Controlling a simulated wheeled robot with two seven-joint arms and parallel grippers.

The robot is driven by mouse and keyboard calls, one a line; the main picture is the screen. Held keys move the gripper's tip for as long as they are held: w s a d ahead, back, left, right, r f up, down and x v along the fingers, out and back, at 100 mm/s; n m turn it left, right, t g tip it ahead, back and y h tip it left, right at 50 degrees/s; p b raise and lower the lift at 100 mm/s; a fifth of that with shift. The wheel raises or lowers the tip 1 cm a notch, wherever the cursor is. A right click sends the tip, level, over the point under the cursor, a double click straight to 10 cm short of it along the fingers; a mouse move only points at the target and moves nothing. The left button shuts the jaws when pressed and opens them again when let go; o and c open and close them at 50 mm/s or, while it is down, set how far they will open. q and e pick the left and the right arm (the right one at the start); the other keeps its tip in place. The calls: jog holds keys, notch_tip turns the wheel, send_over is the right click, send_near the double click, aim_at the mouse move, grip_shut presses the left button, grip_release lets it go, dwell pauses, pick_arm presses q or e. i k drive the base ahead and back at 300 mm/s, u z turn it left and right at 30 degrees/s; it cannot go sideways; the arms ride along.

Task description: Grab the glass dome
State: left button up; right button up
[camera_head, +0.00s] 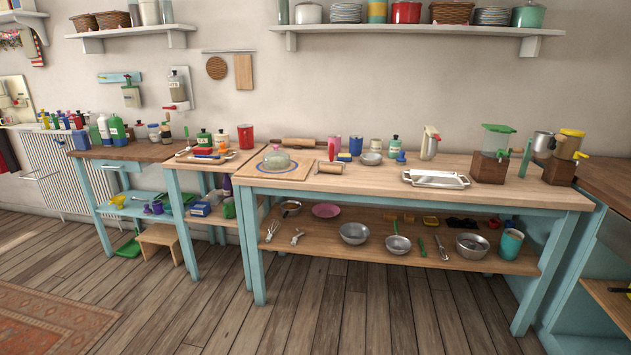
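A clear glass dome (277,158) with a small knob on top sits on a square wooden board (295,171). The board lies at the left end of the long table's wooden top (385,186). Neither of my grippers shows in the head view.
The table top holds a silver tray (436,179), a green-topped dispenser (494,150), and several bottles and jars along the back. Metal bowls (354,233) stand on the lower shelf. A smaller table (213,165) adjoins at left. The wooden floor (330,310) in front is clear.

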aim_at(276, 159)
jog(key=z, duration=0.2)
jog(key=i, duration=2.15)
jog(key=z, duration=0.15)
